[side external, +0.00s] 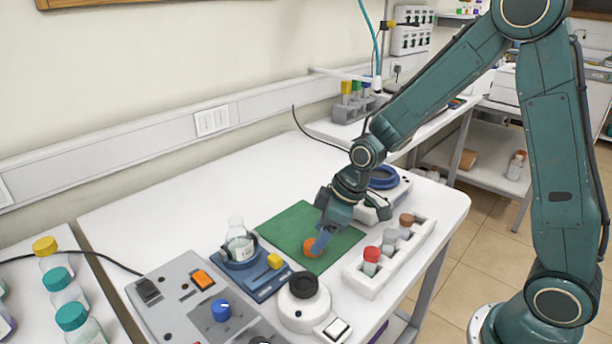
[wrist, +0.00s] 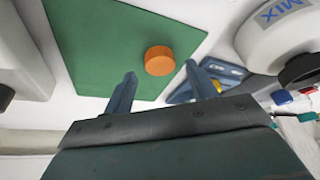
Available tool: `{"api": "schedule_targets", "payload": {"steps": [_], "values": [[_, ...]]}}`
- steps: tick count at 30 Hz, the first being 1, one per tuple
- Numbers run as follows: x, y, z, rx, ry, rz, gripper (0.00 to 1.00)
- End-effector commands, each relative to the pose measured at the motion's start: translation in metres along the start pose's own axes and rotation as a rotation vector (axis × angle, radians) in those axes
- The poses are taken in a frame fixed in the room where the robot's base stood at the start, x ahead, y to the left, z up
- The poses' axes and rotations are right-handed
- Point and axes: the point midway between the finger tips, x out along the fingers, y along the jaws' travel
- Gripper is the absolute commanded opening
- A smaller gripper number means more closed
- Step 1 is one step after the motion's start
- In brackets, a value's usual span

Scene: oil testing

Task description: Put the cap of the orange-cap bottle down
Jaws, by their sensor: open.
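The orange cap (side external: 312,247) lies on the green mat (side external: 290,222) near its front edge. In the wrist view the cap (wrist: 159,60) rests on the mat (wrist: 105,50) near the mat's right edge. My gripper (side external: 319,243) is low over the mat, close to the cap. In the wrist view its two fingers (wrist: 161,88) are apart, with the cap in line with the gap and just beyond the tips. The fingers do not grip it. A clear bottle (side external: 239,242) without an orange cap stands in the blue holder (side external: 248,273) left of the mat.
A white rack (side external: 372,287) with several capped vials stands right of the mat. A white device with a black top (side external: 304,301) is in front, beside the grey control panel (side external: 195,308). A white instrument with a blue ring (side external: 384,178) stands behind. The mat's left part is clear.

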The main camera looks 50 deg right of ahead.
Motion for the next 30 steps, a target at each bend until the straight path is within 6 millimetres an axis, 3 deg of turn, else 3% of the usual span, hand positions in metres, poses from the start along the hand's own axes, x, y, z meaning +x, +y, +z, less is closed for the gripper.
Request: {"api": "schedule_targets", "payload": {"steps": [18, 30], "values": [[-0.077, 0.001, -0.001, 0.0, 0.004, 0.002, 0.57], [-0.098, 0.0, 0.0, -0.001, 0.0, 0.0, 0.57]]}}
